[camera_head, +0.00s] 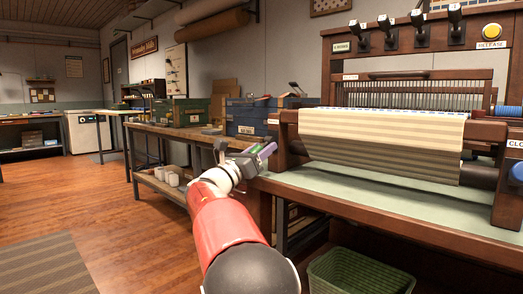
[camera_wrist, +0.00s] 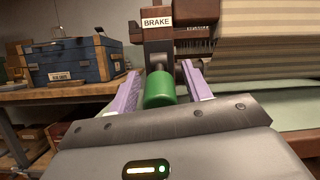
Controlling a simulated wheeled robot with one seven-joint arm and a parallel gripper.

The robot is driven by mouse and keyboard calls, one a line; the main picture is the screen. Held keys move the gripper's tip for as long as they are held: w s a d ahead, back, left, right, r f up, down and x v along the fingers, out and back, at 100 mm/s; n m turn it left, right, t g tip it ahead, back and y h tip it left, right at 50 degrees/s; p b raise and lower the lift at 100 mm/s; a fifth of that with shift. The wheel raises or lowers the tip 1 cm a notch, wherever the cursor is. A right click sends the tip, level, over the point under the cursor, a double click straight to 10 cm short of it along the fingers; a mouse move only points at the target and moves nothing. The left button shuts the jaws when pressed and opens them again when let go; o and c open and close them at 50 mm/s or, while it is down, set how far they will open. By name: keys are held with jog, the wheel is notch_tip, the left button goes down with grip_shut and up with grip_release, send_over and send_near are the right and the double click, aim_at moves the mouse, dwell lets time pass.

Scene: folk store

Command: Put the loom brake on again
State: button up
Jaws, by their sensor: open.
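The loom (camera_head: 484,165) stands at the right in the head view, with striped cloth (camera_head: 385,140) over its front beam. In the wrist view a white BRAKE label (camera_wrist: 158,22) is on a dark post, and a green cylindrical grip (camera_wrist: 160,91) is below it. My gripper (camera_wrist: 159,72) is open, with one purple finger on each side of the green grip; a gap shows on both sides. In the head view my gripper (camera_head: 262,152) is at the loom's left front corner, and largely hides the brake. The brake's lever behind the grip is mostly hidden.
A wooden bench (camera_head: 175,131) left of the loom bears green boxes (camera_head: 180,112) and a blue toolbox (camera_wrist: 80,62). A green basket (camera_head: 345,270) is under the loom. The wooden floor at left is open, with a grey rug (camera_head: 42,268).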

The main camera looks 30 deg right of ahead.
jog(key=shift+w+d+r, duration=0.1)
jog(key=shift+d+r, duration=0.05)
jog(key=shift+d, duration=0.05)
jog(key=shift+c, duration=0.2)
grip_shut()
